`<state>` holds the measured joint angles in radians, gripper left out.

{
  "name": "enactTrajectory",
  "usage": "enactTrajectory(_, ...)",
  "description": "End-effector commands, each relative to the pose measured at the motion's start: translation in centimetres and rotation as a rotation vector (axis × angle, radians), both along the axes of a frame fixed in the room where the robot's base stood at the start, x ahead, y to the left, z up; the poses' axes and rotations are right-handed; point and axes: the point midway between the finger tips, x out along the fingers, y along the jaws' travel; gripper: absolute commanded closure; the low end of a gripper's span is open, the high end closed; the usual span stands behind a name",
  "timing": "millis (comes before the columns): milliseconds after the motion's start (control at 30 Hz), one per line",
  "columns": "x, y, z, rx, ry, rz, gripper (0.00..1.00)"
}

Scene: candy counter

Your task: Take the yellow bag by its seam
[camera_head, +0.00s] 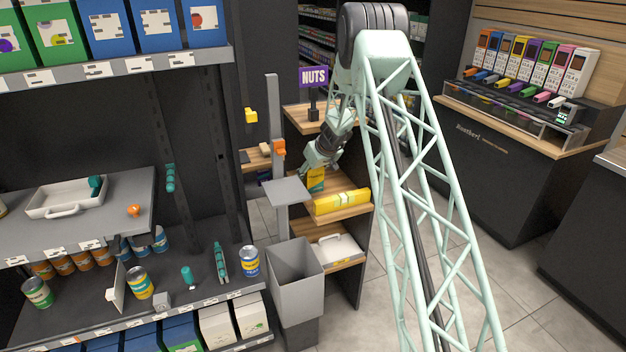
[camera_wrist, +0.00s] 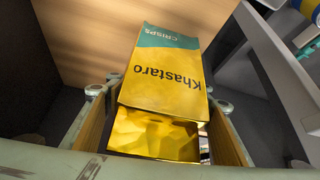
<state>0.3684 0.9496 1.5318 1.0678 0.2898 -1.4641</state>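The yellow bag (camera_wrist: 160,82) has a teal band and the words "Khastaro" and "CRISPS", upside down in the wrist view. A crinkled gold foil part (camera_wrist: 155,132) shows below its printed face, nearer my gripper. My gripper (camera_wrist: 158,98) is open, with one finger on each side of the bag and a gap visible at the left. In the head view the bag (camera_head: 316,181) shows as a small yellow and teal patch on the wooden shelf, just below my gripper (camera_head: 312,166). Whether a finger touches it I cannot tell.
A grey bin (camera_head: 296,282) and a small grey platform (camera_head: 286,191) stand to the left. A "NUTS" sign (camera_head: 313,77) stands on the top board. A white case (camera_head: 336,248) sits below.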

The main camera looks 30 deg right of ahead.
Motion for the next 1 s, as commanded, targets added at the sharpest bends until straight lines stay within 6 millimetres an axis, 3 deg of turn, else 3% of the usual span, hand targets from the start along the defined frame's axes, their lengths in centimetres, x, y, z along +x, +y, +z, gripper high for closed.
enactTrajectory(667, -0.1, 0.0, 0.1, 0.000, 0.000, 0.000, 0.67)
enactTrajectory(1000, -1.2, -0.2, 1.3, 0.000, -0.001, -0.001, 0.67)
